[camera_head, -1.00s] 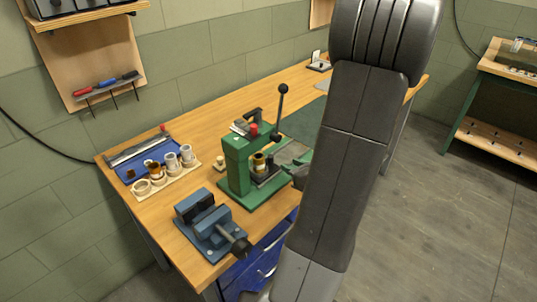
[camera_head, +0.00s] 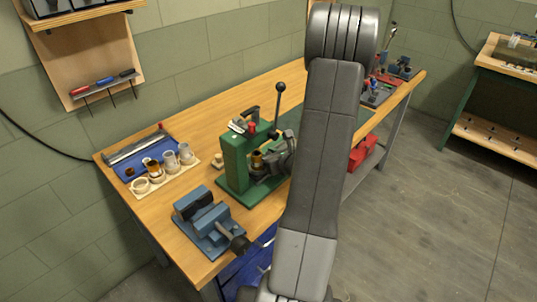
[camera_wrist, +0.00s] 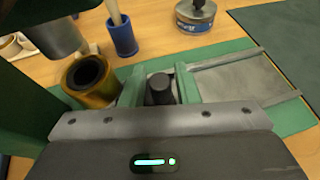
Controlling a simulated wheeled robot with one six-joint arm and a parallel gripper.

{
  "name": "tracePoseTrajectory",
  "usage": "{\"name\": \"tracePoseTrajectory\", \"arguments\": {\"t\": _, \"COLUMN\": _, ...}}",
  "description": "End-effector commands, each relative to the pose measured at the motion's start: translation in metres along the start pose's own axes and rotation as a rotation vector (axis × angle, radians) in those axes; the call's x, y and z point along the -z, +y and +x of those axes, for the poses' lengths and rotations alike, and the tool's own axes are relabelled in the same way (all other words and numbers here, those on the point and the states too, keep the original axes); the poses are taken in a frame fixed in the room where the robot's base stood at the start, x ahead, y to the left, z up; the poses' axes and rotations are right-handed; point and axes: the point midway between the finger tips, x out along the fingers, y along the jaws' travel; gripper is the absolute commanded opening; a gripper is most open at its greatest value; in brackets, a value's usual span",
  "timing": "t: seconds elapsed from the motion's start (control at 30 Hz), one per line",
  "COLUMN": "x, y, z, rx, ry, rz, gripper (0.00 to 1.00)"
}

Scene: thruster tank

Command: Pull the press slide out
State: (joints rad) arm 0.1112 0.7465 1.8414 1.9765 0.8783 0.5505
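The green press (camera_head: 236,160) stands on the bench. Its ram (camera_wrist: 60,30) is above a brass-coloured cup (camera_wrist: 91,80) at the left of the wrist view. A dark round knob (camera_wrist: 159,90) stands right of the cup, and a flat grey track (camera_wrist: 235,80) runs right from there. My gripper (camera_wrist: 159,84) is low at the press, its two fingers on either side of the knob. The gaps beside the knob are very narrow, and I cannot tell whether the fingers grip it. In the head view my gripper (camera_head: 283,155) is partly hidden by my arm.
A blue vise (camera_head: 208,222) stands at the bench's front left. A blue tray (camera_head: 128,168) and several cups lie behind it. The press's lever (camera_head: 279,105) rises close to my arm. A blue pot (camera_wrist: 123,38) and a round tin (camera_wrist: 196,15) stand beyond the press.

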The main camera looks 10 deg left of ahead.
Motion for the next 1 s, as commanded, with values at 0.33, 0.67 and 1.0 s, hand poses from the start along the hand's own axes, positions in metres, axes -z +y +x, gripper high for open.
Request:
{"name": "tracePoseTrajectory", "arguments": {"t": 0.33, "x": 0.0, "y": 0.0, "z": 0.0, "rx": 0.0, "ry": -0.001, "rz": 0.0, "gripper": 0.0}}
{"name": "tracePoseTrajectory", "arguments": {"t": 0.67, "x": -0.006, "y": -0.048, "z": 0.01, "rx": 0.003, "ry": -0.004, "rz": -0.003, "gripper": 0.0}}
{"name": "tracePoseTrajectory", "arguments": {"t": 1.0, "x": -0.011, "y": -0.116, "z": 0.024, "rx": 0.002, "ry": -0.003, "rz": 0.0, "gripper": 0.0}}
